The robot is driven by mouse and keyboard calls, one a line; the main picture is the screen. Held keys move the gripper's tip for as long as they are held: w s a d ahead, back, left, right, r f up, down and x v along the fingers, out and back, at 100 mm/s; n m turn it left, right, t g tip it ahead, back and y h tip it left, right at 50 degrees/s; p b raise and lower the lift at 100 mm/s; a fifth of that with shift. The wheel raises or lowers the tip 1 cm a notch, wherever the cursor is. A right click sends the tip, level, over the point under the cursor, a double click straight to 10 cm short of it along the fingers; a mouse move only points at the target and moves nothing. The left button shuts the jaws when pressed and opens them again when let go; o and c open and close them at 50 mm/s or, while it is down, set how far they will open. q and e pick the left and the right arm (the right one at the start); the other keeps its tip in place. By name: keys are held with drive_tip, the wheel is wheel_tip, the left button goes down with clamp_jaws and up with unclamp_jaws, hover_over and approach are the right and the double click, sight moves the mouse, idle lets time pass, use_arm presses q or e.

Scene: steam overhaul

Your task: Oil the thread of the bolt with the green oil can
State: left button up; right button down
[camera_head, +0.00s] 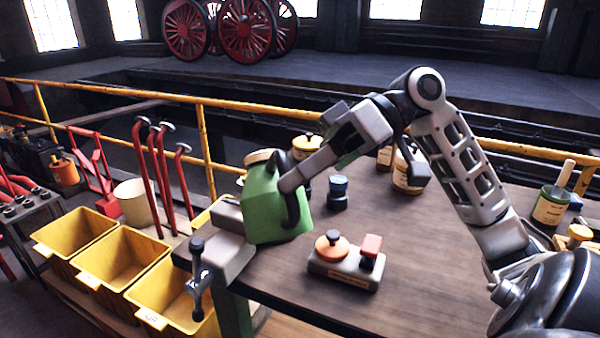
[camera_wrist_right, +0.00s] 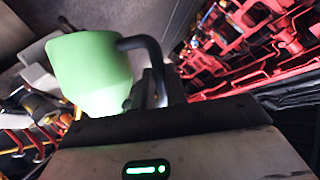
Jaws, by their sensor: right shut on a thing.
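The green oil can (camera_head: 270,210) is in the head view above the left corner of the bench, slightly tilted, with a tan top and a dark handle. My right gripper (camera_head: 290,188) is shut on its handle. The can also shows in the right wrist view (camera_wrist_right: 92,72), with the dark handle on its right. Its spout cannot be made out. A grey vise (camera_head: 228,252) sits at the bench corner just below and left of the can, with a dark bar and knob at its front. I cannot pick out the bolt; the can covers part of the vise area. My left gripper is out of view.
A small blue-topped pot (camera_head: 338,190) and jars stand behind. Yellow bins (camera_head: 120,258) and red levers (camera_head: 160,175) are left of the bench. A yellow railing (camera_head: 205,150) runs behind.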

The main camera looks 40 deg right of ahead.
drive_tip(key=shift+r, duration=0.1)
drive_tip(key=shift+w+d+r+p, duration=0.1)
drive_tip(key=shift+w+r+p, duration=0.15)
drive_tip(key=shift+r+p, duration=0.5)
drive_tip(key=shift+f, duration=0.25)
drive_tip(key=shift+s+f+b, duration=0.25)
drive_tip(key=shift+f+b, duration=0.6)
drive_tip(key=shift+b, duration=0.1)
drive_tip(key=shift+s, duration=0.15)
